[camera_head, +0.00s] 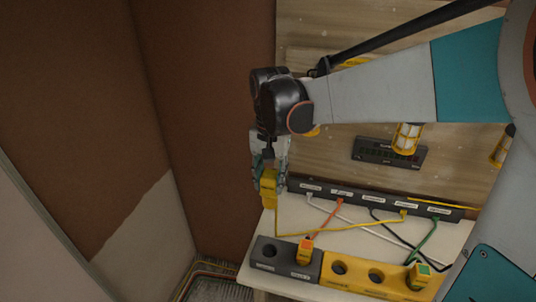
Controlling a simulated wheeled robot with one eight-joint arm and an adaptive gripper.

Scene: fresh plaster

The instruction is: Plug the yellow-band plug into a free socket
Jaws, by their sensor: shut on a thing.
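My gripper (268,176) is shut on a yellow plug (268,190), held above the left end of the shelf. I take this for the yellow-band plug; its band is too small to make out. A yellow cable (340,229) runs from below it to the back strip. The socket block has a black part (286,258) and a yellow part (355,284). The black part has an open hole at left and an orange-topped plug (305,251) at right. The yellow part has two open holes and a green-topped plug (420,272) at right. The held plug is apart from the block.
A black labelled strip (375,199) lies along the back of the pale shelf (455,236), with several coloured cables crossing to the front. A dark panel (390,153) and caged lamps (407,138) are on the wooden wall. A brown wall (205,120) stands at left.

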